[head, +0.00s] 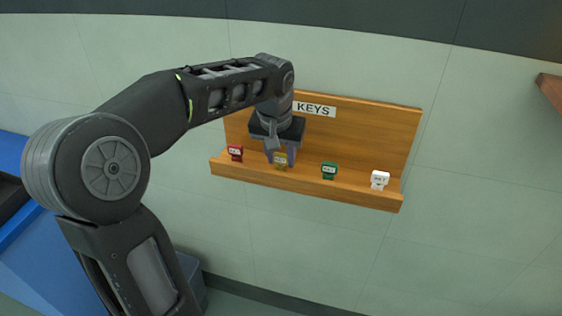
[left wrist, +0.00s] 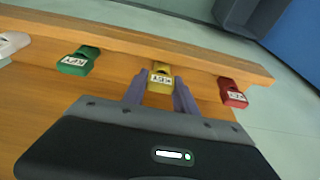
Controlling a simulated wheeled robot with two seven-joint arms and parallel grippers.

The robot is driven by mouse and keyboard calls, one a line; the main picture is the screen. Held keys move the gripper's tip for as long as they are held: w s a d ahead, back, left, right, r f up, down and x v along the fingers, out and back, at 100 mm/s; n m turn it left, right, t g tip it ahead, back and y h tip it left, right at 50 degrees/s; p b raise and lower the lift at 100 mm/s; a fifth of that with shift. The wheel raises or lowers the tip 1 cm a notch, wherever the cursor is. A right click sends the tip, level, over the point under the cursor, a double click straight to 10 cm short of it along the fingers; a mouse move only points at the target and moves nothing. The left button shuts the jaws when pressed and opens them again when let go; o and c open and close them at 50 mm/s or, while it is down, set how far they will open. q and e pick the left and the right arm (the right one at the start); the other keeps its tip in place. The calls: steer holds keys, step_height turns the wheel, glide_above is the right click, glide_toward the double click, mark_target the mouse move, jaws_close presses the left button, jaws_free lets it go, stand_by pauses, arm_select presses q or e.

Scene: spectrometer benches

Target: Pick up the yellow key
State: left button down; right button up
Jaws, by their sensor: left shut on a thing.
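The yellow key (head: 280,160) is at the wooden key shelf (head: 360,192), between the red key and the green key. My left gripper (head: 279,152) reaches down to it from above, with its fingers on either side of it. In the left wrist view the yellow key (left wrist: 160,80) sits between the two purple-grey fingertips (left wrist: 160,92), and the gripper is shut on it. The key still appears at the shelf's ledge; I cannot tell whether it is lifted at all. My right gripper is in neither view.
A red key (head: 235,152) is left of the yellow one, and a green key (head: 329,170) and a white key (head: 379,180) are to its right. A KEYS sign (head: 315,109) is on the back board. Blue furniture (head: 40,240) stands at the lower left.

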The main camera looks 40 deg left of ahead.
mark_target(281, 154)
arm_select(q)
step_height(281, 154, up, 10)
steer(key=shift+b, duration=0.35)
stand_by(1.0)
